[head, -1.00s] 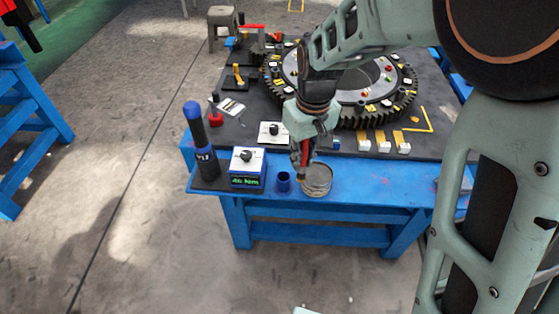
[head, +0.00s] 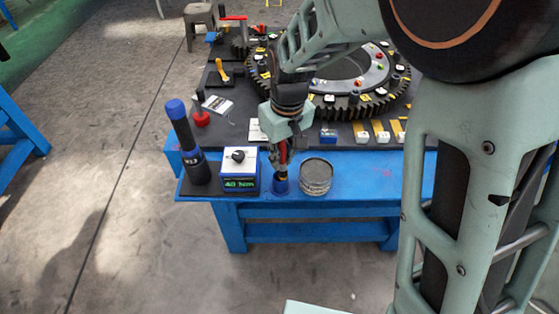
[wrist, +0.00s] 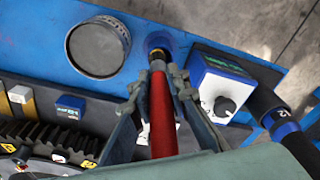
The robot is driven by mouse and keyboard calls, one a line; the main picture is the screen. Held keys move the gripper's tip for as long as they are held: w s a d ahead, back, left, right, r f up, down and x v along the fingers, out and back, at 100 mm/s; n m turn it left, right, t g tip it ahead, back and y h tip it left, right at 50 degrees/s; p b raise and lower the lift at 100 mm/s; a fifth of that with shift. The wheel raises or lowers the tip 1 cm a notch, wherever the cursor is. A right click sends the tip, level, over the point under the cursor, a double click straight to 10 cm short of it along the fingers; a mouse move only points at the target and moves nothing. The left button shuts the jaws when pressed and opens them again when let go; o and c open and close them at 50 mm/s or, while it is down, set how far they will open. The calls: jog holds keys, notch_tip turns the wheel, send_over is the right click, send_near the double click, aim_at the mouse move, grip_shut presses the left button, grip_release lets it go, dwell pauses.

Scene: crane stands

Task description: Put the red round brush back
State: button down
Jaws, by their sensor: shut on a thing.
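My gripper (head: 282,150) is shut on the red round brush (wrist: 163,118), seen as a red handle running between the fingers in the wrist view. The brush points down, with its dark lower end at the mouth of the small blue cup (head: 281,187). The cup also shows in the wrist view (wrist: 158,38), just beyond the brush's end. The lower end overlaps the cup in both views; I cannot tell how deep inside it is. My fingers partly hide the handle.
A round metal tin (head: 316,176) stands close right of the cup. A blue-and-white box with a dial (head: 240,171) stands close left, beside a black-and-blue cylindrical tool (head: 185,140). A large gear ring (head: 335,80) lies behind on the dark mat. The blue table's front edge is near.

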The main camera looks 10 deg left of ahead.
aim_at(283, 142)
jog(key=f, duration=0.1)
jog(key=f+b, duration=0.1)
jog(key=f, duration=0.1)
jog(key=f+b, duration=0.1)
jog(key=shift+a+f, duration=0.25)
jog(key=shift+a, duration=0.1)
jog(key=shift+d+r, duration=0.15)
jog(key=shift+d, duration=0.1)
jog(key=c, duration=1.9)
grip_release()
jog(key=shift+r, duration=0.15)
jog(key=r, duration=1.2)
jog(key=shift+s+d+p, duration=0.35)
jog(key=shift+s+p, duration=0.05)
jog(key=shift+f, duration=0.1)
